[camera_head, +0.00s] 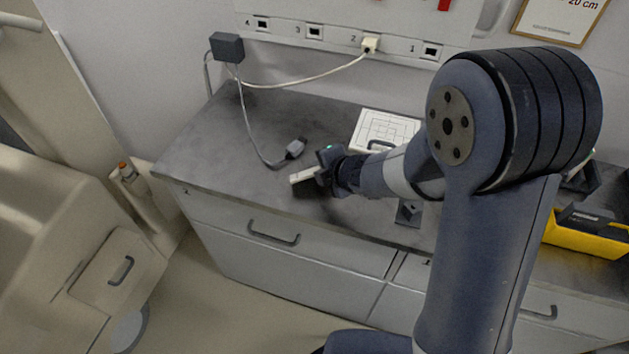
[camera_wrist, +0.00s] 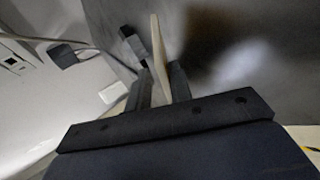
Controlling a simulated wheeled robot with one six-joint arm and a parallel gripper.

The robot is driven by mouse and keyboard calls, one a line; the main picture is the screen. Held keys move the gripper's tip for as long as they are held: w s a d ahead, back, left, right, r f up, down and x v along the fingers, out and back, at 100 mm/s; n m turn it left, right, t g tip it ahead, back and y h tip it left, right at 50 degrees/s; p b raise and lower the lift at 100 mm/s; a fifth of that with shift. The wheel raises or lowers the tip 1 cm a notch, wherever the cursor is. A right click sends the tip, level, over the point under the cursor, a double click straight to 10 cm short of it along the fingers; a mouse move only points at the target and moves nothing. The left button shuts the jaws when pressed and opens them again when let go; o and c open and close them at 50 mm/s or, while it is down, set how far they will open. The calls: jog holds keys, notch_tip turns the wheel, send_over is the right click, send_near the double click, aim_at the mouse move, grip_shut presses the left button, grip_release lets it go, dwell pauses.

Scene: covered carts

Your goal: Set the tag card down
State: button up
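The tag card (camera_head: 304,175) is a pale, thin plate over the dark grey counter top (camera_head: 215,140). My gripper (camera_head: 322,170) is shut on it. In the wrist view the card (camera_wrist: 158,48) stands on edge between the two fingers of my gripper (camera_wrist: 161,84) and sticks out beyond their tips. I cannot tell whether the card touches the surface.
A grey cable connector (camera_head: 295,148) lies just behind the card, its cable running to a dark adapter (camera_head: 227,47) at the wall. A white gridded box (camera_head: 384,130) stands behind my arm. A yellow bin (camera_head: 585,237) is at the right. The counter's left part is clear.

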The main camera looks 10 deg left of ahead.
jog(key=p+v, duration=0.1)
jog(key=v, duration=0.3)
jog(key=shift+r+p, duration=0.2)
jog(key=shift+p, duration=0.2)
jog(key=shift+s+d+r, duration=0.25)
jog(key=shift+s+d, duration=0.15)
notch_tip(320, 180, up, 8)
jog(key=s+d+p, duration=0.1)
jog(key=p, duration=0.6)
jog(key=shift+s+d+p, duration=0.3)
jog(key=shift+d, duration=0.05)
jog(key=shift+f, duration=0.15)
jog(key=f+b, duration=0.2)
jog(key=w+a+f+b, duration=0.1)
jog(key=f+b, duration=0.4)
jog(key=shift+w+a+f, duration=0.25)
jog(key=shift+a+f, duration=0.05)
jog(key=shift+f, duration=0.1)
jog(key=b+x, duration=0.2)
jog(key=x, duration=0.1)
jog(key=shift+w+a+f, duration=0.35)
jog(key=shift+w+a, duration=0.1)
